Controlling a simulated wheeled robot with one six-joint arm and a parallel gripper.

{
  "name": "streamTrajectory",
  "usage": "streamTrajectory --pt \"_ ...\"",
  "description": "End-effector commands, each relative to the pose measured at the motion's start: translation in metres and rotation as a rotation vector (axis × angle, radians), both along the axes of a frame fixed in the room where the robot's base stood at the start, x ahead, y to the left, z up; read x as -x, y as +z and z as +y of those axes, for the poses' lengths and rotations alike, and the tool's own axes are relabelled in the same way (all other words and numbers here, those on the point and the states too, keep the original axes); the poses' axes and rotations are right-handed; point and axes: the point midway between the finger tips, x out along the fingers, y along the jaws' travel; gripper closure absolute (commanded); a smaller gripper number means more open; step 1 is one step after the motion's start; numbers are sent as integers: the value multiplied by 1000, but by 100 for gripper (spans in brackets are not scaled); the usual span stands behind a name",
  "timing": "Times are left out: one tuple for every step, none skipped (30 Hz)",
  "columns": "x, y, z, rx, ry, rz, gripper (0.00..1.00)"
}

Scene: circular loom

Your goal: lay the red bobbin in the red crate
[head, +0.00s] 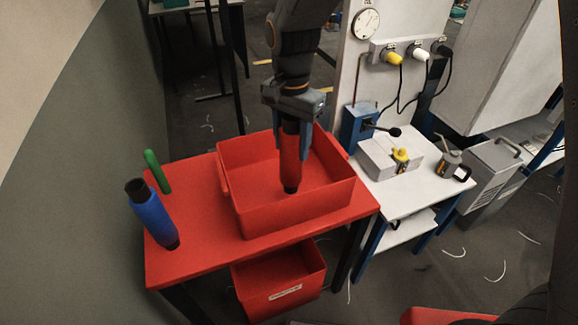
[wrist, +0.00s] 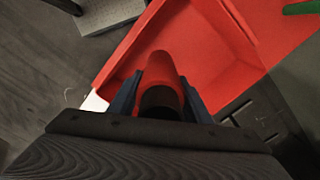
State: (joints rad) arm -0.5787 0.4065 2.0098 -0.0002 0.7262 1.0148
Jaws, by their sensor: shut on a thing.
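My gripper (head: 290,140) is shut on the red bobbin (head: 289,160), which hangs upright with its dark end down. In the head view the bobbin is over the inside of the red crate (head: 240,219); I cannot tell whether its lower end touches the crate floor. The crate stands on a red table. In the wrist view the red bobbin (wrist: 162,70) sits between the two blue fingers of my gripper (wrist: 160,95), with the crate's floor and walls (wrist: 205,45) beyond it.
A second red crate (head: 280,285) is below the table. A white side table (head: 400,195) at right holds a grey block and an oil can (head: 450,160).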

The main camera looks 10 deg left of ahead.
Motion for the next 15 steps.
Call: streamTrajectory --pt "1 -6 0 1 0 2 100" --pt "1 -9 0 0 0 1 100" --pt "0 -13 0 1 0 0 100" --pt "0 -15 0 0 0 0 100" --pt "0 -17 0 0 1 0 100" --pt "1 -21 0 0 1 1 100" --pt "1 -24 0 1 1 2 100" --pt "1 -28 0 1 1 2 100" --pt "2 -35 0 2 2 3 100" --pt "2 -39 0 2 2 3 100" --pt "2 -43 1 1 2 2 100" --pt "2 -48 1 1 3 2 100" --pt "2 -51 1 1 3 2 100" --pt "2 -54 1 1 4 0 100" --pt "2 -56 1 0 4 0 100"
